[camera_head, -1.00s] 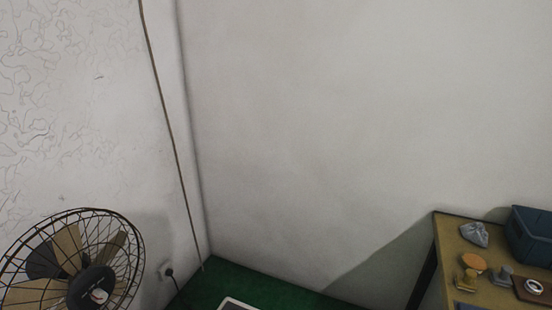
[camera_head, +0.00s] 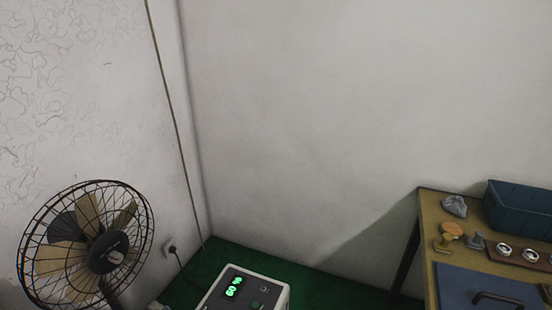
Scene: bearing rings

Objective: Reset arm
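Neither of my grippers nor my arms shows in the head view. Small metal bearing rings (camera_head: 504,249) sit on a brown board (camera_head: 517,261) on the yellow-topped table (camera_head: 434,208) at the right. One more ring (camera_head: 530,255) sits on the same board. The board runs out of the frame at the right edge.
A caged fan (camera_head: 86,245) stands at the lower left. A white box with green digits (camera_head: 240,290) stands by the green floor (camera_head: 232,254). A blue crate (camera_head: 517,211), a grey lump (camera_head: 454,206), small brass pieces (camera_head: 449,236) and a blue panel with a dark handle (camera_head: 484,288) are on the table.

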